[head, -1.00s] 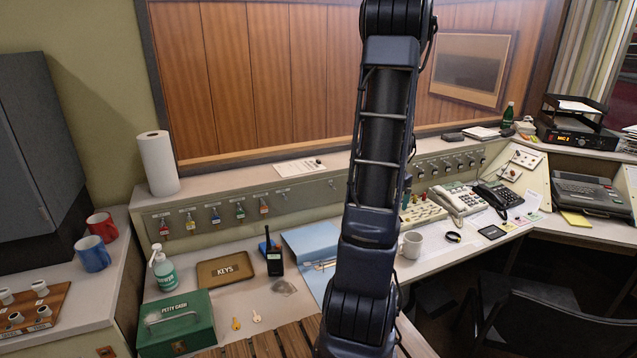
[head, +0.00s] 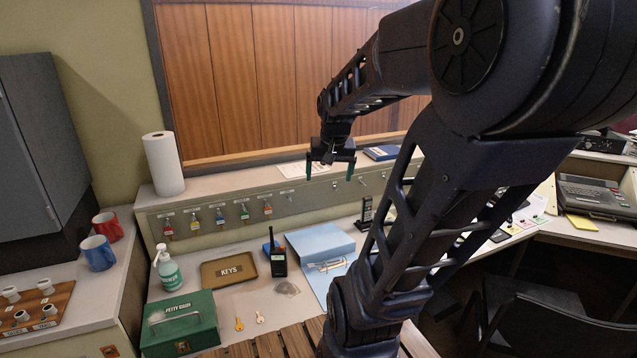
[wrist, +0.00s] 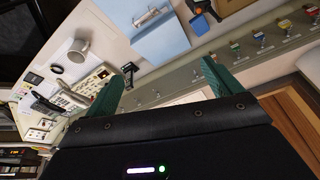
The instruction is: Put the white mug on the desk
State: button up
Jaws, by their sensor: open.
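The white mug (wrist: 80,50) shows in the wrist view, standing on the desk (wrist: 115,22) near the telephones. In the head view my arm hides it. The desk also shows in the head view (head: 240,295), running in front of the raised key ledge. My gripper (head: 331,174) is open and empty, above the ledge at the back, left of my upper arm. Its two green fingers are spread in the wrist view (wrist: 163,75), with nothing between them.
The blue binder (head: 320,243), handheld radio (head: 278,263), keys tray (head: 229,269) and green cash box (head: 178,325) lie on the desk. Keys hang along the ledge front (head: 290,205). A paper towel roll (head: 163,165) stands on the ledge. Red and blue mugs (head: 98,253) stand at left.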

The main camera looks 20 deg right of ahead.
jog(key=s+a+r+n+t, duration=0.1)
jog(key=s+a+n, duration=0.2)
jog(key=s+a, duration=0.3)
jog(key=shift+s+a+r+n+y, duration=0.2)
jog(key=shift+s+r+n+y, duration=0.15)
jog(key=shift+s, duration=0.5)
